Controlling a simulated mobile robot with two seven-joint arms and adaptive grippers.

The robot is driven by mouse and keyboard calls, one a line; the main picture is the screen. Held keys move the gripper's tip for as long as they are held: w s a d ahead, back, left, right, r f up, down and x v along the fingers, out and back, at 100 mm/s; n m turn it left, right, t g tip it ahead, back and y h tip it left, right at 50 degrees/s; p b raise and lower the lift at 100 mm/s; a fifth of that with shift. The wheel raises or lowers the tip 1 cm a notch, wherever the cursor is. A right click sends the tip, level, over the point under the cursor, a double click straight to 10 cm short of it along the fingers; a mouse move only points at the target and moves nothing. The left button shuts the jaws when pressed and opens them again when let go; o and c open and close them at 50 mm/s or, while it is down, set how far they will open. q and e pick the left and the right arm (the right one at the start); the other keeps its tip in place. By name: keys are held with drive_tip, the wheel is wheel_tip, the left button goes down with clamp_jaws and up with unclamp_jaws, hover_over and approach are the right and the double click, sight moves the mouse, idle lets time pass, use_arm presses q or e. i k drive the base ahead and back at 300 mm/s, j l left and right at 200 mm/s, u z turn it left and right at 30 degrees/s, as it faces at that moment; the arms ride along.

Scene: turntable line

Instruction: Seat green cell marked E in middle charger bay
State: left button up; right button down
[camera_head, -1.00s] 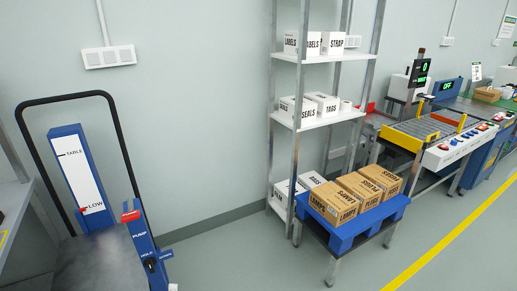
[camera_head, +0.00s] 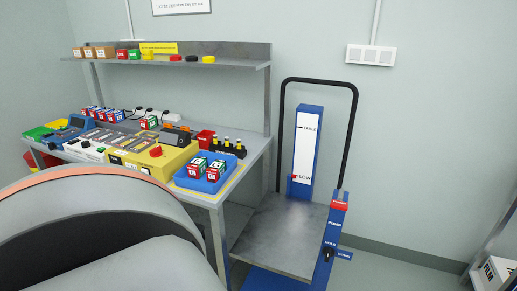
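Several small cells with green and red faces and white labels (camera_head: 213,172) stand in a blue tray (camera_head: 180,182) at the bench's right front corner. Their letters are too small to read surely, so I cannot tell which is E. A yellow unit with a red button (camera_head: 155,152) sits left of the tray. Grey slotted units (camera_head: 104,138) lie farther left; I cannot tell which holds the middle charger bay. More red, blue and white blocks (camera_head: 103,115) stand in a row behind. Neither gripper is in view.
The grey bench (camera_head: 258,152) carries a shelf (camera_head: 225,64) with small boxes and coloured pieces. A blue lift cart (camera_head: 270,240) with a black handle stands right of the bench. A large grey rounded form covers the lower left.

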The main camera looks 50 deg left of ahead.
sight(98, 137)
drive_tip(key=u, duration=2.2)
drive_tip(key=i+j+z, duration=0.2)
drive_tip(key=z, duration=0.25)
drive_tip(key=i+j+z, duration=0.15)
drive_tip(key=z, duration=0.25)
drive_tip(key=i+j+z, duration=0.1)
drive_tip(key=j, duration=0.25)
drive_tip(key=i+j+z, duration=0.1)
drive_tip(key=j, duration=0.2)
drive_tip(key=i+j+z, duration=0.1)
drive_tip(key=j, duration=0.25)
